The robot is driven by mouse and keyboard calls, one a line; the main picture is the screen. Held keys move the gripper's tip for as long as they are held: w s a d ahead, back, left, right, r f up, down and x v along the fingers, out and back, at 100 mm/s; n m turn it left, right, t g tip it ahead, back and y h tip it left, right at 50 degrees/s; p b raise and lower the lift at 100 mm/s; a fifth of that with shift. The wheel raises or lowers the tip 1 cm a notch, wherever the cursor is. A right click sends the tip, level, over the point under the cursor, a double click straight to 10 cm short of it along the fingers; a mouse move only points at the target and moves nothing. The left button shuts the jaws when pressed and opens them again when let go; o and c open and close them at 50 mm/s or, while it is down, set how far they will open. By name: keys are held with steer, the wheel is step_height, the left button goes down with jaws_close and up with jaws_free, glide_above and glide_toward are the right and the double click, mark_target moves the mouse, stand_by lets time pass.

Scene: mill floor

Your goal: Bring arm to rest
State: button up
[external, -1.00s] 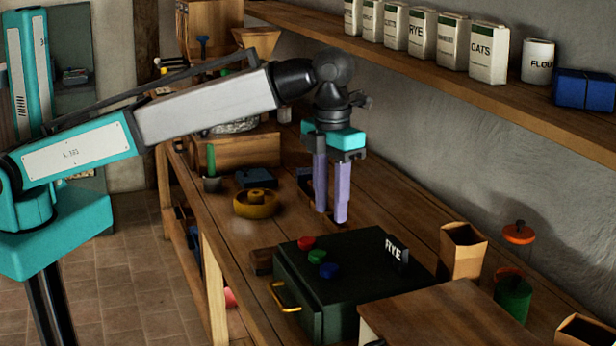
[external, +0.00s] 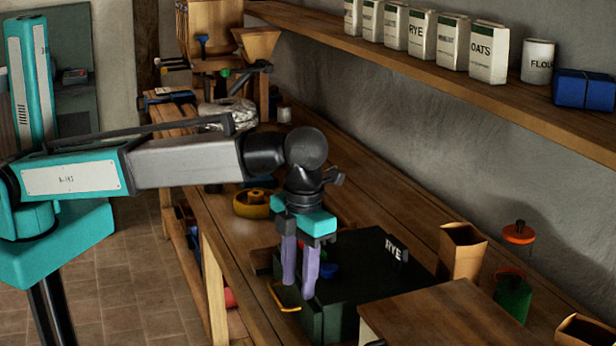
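My gripper (external: 299,288) has two lavender fingers and a teal body. It points down over the left part of the dark green box (external: 370,272), with a gap between the fingers and nothing seen in it. The fingertips overlap the box top and front edge in the picture, so I cannot tell whether they touch it. A blue knob (external: 328,271) on the box shows just right of the fingers. A yellow handle (external: 282,299) is on the box's front.
A yellow round piece (external: 252,206) sits on the bench behind the gripper. Paper bags (external: 462,254), a green jar (external: 513,297) and a wooden board (external: 450,316) are at right. Bare bench (external: 375,210) lies behind the box.

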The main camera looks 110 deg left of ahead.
steer(key=s+d+f+n+b, duration=0.1)
steer(key=s+d+f, duration=0.3)
steer(key=f, duration=0.4)
steer(key=s+d+f+n+g+b, duration=0.1)
steer(key=s+d+f, duration=0.35)
steer(key=f, duration=0.35)
steer(key=s+d+f+n+b, duration=0.1)
steer(key=s+d+f, duration=0.35)
steer(key=f, duration=0.35)
steer(key=s+a+f+n+g+p, duration=0.1)
steer(key=s+a+f+n, duration=0.2)
steer(key=s+f+n, duration=0.35)
steer(key=s+a+f+n+g+p, duration=0.15)
steer(key=s+f+n, duration=0.25)
steer(key=s+f, duration=0.4)
steer(key=s+a+f+n+p, duration=0.1)
steer(key=s+f+n, duration=0.4)
steer(key=s, duration=0.4)
steer(key=s+a+f+n+g+p, duration=0.1)
steer(key=s+a+f+n, duration=0.1)
steer(key=s+f+n, duration=0.3)
steer(key=s, duration=0.4)
steer(key=shift+a, duration=0.3)
